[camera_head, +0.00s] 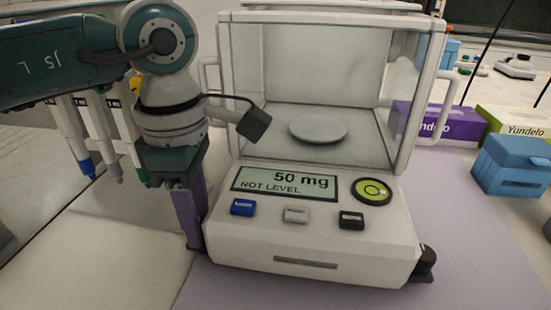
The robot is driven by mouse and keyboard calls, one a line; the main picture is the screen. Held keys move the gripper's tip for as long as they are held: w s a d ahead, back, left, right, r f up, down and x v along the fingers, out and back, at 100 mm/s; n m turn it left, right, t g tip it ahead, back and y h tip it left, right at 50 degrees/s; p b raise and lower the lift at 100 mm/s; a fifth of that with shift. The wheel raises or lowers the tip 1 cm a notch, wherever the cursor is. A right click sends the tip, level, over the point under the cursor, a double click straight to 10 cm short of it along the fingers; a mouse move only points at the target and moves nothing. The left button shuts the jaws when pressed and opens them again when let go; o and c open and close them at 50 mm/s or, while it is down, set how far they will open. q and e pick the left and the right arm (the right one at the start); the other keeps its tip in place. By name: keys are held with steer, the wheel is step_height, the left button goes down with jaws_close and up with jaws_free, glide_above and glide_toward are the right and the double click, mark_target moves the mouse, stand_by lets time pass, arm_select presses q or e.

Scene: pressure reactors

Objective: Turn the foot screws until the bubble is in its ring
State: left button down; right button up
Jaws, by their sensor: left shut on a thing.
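The white balance (300,262) stands on the bench with its display (284,184) reading "50 mg" and "NOT LEVEL". The round green bubble level (373,191) is right of the display. Its small pale bubble appears off to the right of the dark ring's centre. The black right foot screw (427,263) sticks out at the balance's front right corner, with nothing touching it. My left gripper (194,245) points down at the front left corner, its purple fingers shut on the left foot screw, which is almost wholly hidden. My right gripper is out of view.
Several pipettes (95,135) hang left behind my left arm. A blue box (513,165) and purple and green Yundelo boxes (460,124) stand at the right. The lilac mat (470,250) is clear at the front right.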

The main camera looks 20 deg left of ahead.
arm_select(q)
steer(key=shift+n, duration=0.3)
steer(key=c, duration=0.8)
jaws_free()
step_height(320, 180, up, 10)
